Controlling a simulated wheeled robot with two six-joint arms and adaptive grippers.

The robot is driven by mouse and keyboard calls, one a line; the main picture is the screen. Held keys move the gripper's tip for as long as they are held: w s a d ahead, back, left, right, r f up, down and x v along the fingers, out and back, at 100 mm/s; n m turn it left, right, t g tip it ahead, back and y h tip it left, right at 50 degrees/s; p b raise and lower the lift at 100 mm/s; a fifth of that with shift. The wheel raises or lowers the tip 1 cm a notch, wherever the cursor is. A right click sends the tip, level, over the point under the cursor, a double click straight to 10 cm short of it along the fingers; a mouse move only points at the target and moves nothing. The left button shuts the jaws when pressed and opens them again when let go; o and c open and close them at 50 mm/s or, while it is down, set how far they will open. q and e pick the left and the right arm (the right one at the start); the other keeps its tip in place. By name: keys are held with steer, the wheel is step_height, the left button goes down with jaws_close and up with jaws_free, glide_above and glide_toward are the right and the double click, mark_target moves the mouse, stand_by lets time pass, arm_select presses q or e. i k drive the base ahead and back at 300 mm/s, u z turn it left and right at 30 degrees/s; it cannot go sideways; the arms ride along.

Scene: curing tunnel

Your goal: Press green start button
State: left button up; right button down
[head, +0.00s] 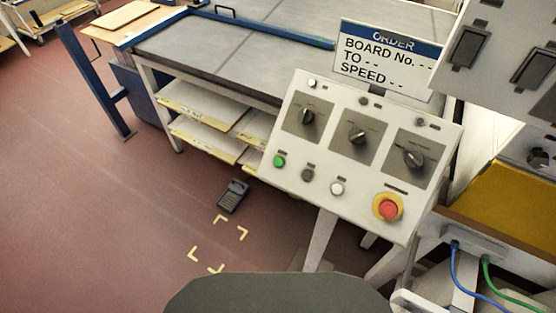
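The green start button (279,161) sits at the lower left of a pale, tilted control panel (318,181). A dark button (308,174) and a white button (337,188) are to its right in the same row. A red emergency stop on a yellow ring (388,207) is at the lower right. Three black rotary knobs are above, the left one (308,116) nearest the green button. Neither of my grippers is in view, and nothing covers the green button.
An order sign (386,61) stands behind the panel. A grey-topped table (230,52) with shelves of boards stands at the back. A dark pedal (233,196) and yellow corner marks lie on the red floor, which is open at left. Blue and green cables (456,262) hang at lower right.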

mark_target(278, 161)
steer(key=z, duration=1.8)
steer(key=k, duration=1.3)
steer(key=u, duration=2)
steer(key=i, duration=0.5)
steer(key=u, duration=0.05)
